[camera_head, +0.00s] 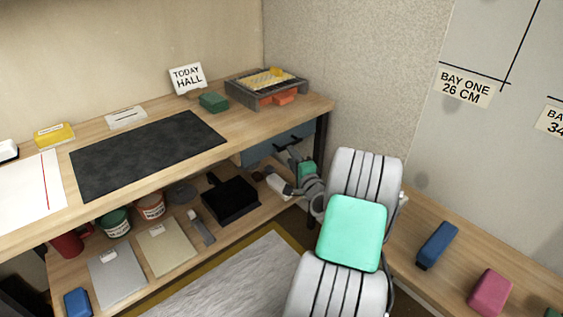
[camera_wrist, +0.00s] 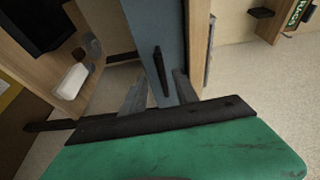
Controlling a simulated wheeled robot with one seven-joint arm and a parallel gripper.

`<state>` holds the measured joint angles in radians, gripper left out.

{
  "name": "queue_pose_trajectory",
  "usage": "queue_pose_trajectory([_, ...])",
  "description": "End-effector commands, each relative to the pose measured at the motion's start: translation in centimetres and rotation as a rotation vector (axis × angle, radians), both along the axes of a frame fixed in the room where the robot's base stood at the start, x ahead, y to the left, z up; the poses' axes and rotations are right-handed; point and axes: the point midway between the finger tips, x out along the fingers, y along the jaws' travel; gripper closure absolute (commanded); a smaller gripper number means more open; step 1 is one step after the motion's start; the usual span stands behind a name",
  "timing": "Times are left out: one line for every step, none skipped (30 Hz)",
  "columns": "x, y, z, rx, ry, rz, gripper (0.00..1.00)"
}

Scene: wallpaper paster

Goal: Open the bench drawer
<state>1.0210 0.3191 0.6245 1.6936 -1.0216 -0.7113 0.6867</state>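The bench drawer (camera_head: 262,152) has a blue-grey front under the right end of the wooden bench and looks shut. Its dark bar handle (camera_head: 290,138) shows partly above my gripper (camera_head: 294,156), which is close in front of the drawer. In the wrist view the drawer front (camera_wrist: 152,22) fills the upper middle, with the handle (camera_wrist: 160,64) running lengthwise. My gripper (camera_wrist: 160,84) is open there, one finger on each side of the handle's near end. Gaps show between fingers and handle. Whether the fingertips reach past the handle in depth is unclear.
The bench top (camera_head: 225,150) holds a dark mat (camera_head: 150,155), a green block (camera_head: 214,102) and a grey tray (camera_head: 235,92). A black bin (camera_head: 230,200) stands on the lower shelf. A low wooden surface (camera_head: 460,245) with blocks lies right of my arm.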

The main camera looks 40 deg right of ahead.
Motion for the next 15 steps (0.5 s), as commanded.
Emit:
queue_pose_trajectory([-0.6,-1.2,-0.7,0.022,-0.030,-0.031,0.64])
queue_pose_trajectory([-0.7,-1.7,-0.7,0.028,-0.041,-0.041,0.64])
queue_pose_trajectory([-0.5,-2.0,-0.5,0.032,-0.047,-0.047,0.64])
queue_pose_trajectory([-0.2,-2.2,-0.4,0.033,-0.049,-0.049,0.64])
queue_pose_trajectory([0.2,-2.3,-0.3,0.031,-0.048,-0.048,0.64])
queue_pose_trajectory([0.8,-2.6,-0.2,0.030,-0.048,-0.048,0.64])
queue_pose_trajectory([1.3,-2.8,-0.3,0.029,-0.047,-0.049,0.64])
queue_pose_trajectory([1.9,-3.1,-0.3,0.028,-0.046,-0.049,0.64])
queue_pose_trajectory([2.6,-3.4,-0.3,0.029,-0.045,-0.049,0.64])
queue_pose_trajectory([3.2,-3.6,-0.3,0.028,-0.046,-0.050,0.64])
queue_pose_trajectory([3.7,-3.8,-0.3,0.027,-0.046,-0.050,0.64])
queue_pose_trajectory([4.3,-4.1,-0.4,0.028,-0.045,-0.050,0.64])
queue_pose_trajectory([4.8,-4.3,-0.3,0.028,-0.045,-0.050,0.64])
queue_pose_trajectory([5.2,-4.4,-0.3,0.028,-0.044,-0.050,0.64])
queue_pose_trajectory([5.6,-4.5,-0.3,0.028,-0.044,-0.049,0.64])
